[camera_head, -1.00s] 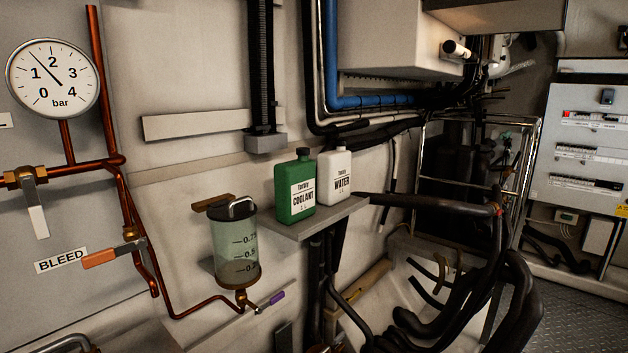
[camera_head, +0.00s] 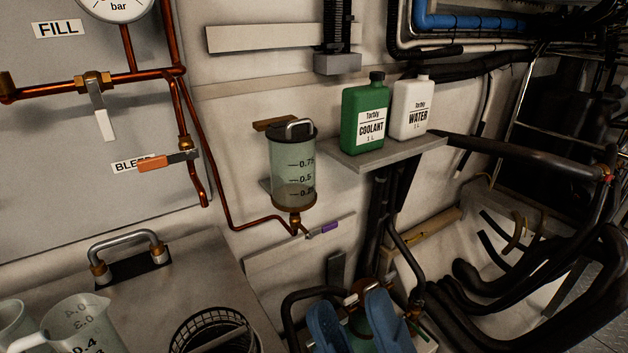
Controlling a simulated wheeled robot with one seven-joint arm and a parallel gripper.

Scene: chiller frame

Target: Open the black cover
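The black cover (camera_head: 293,134) is a round dark lid with a silver handle on its top. It sits on a clear cylinder with volume marks (camera_head: 293,170), mounted on the wall near the middle of the view. The cover appears closed on the cylinder.
A green coolant bottle (camera_head: 364,115) and a white water bottle (camera_head: 412,108) stand on a shelf right of the cylinder. A copper pipe and a purple-handled valve (camera_head: 330,228) lie below it. Jugs (camera_head: 75,325) and a mesh basket (camera_head: 212,330) stand lower left. Blue parts (camera_head: 380,320) show at bottom.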

